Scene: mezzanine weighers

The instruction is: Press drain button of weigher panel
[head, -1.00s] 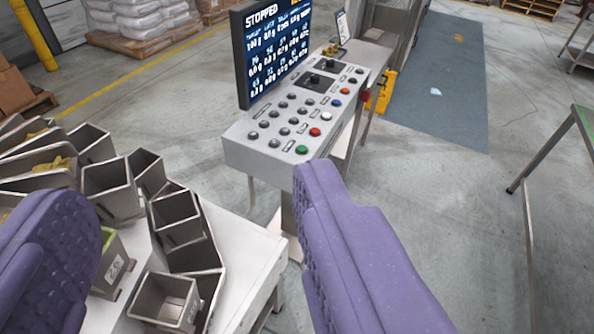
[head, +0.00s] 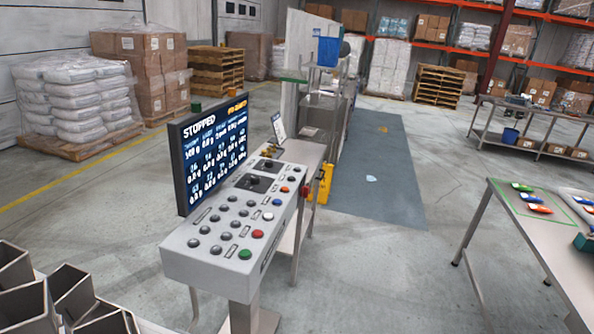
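The weigher panel (head: 215,272) is a light grey sloped console on a stand, left of centre. Its face has several rows of grey buttons (head: 216,250). Along its right edge are a green button (head: 245,254), a red button (head: 257,234), a white button (head: 268,216), a blue button (head: 277,202) and an orange button (head: 284,189). The button labels are too small to read, so I cannot tell which one is drain. A screen (head: 210,155) behind the buttons reads STOPPED. My gripper is out of view.
Metal weigher buckets (head: 75,292) stand at the lower left. A steel table (head: 545,250) with coloured items is on the right. Open concrete floor (head: 390,270) lies between the panel and that table. A yellow object (head: 323,185) stands behind the panel.

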